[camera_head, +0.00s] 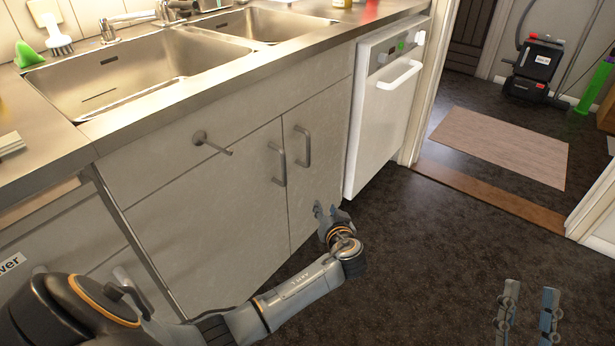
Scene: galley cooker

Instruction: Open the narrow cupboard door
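The narrow cupboard door (325,120) is the pale right-hand door under the sink, beside the white dishwasher. It is shut flush with its neighbour. Its upright metal bar handle (304,146) is near its upper left edge. My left gripper (325,207) is in front of the lower part of this door, below and right of the handle and apart from it. Its fingers look parted, with nothing between them. My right gripper (528,312) is low at the right over the dark floor, far from the door, with its fingers apart and empty.
The wider door (215,220) to the left is shut, with its own handle (279,164). A knob-like bar (212,143) sticks out from the panel above. The white dishwasher (378,130) stands close on the right. Dark floor (430,250) is clear there.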

